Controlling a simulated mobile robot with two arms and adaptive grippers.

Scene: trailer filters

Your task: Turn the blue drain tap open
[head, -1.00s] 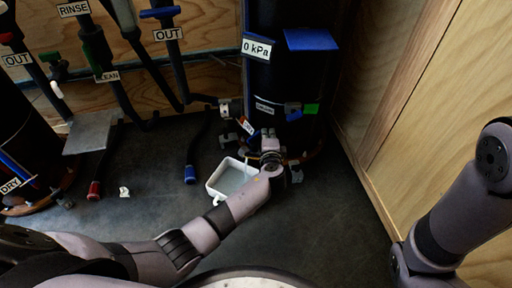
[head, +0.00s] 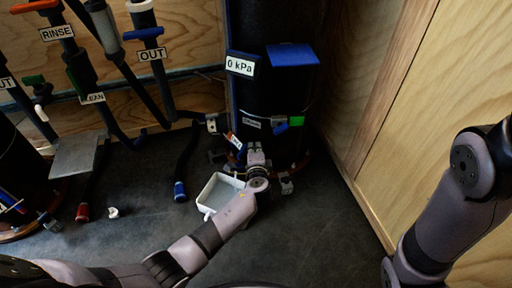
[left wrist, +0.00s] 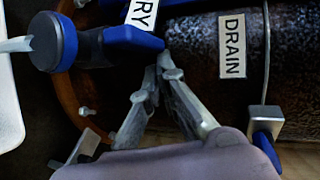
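The blue drain tap has a rounded blue-black body and a blue handle (left wrist: 135,40) in the left wrist view, at the foot of the black cylinder (left wrist: 195,50). The cylinder bears a DRAIN label (left wrist: 232,45). My left gripper (left wrist: 158,64) is just beside the handle's end, its fingertips drawn close together. I cannot tell whether they touch the handle. In the head view my left gripper (head: 256,158) is low against the cylinder (head: 275,85), and the tap is mostly hidden by it. My right gripper is out of view.
A white tray (head: 209,190) stands on the dark floor beside the cylinder. A hose with a blue end (head: 180,190) and one with a red end (head: 83,212) lie to the left. A plywood wall (head: 440,90) closes the right side. Labelled pipes stand at left.

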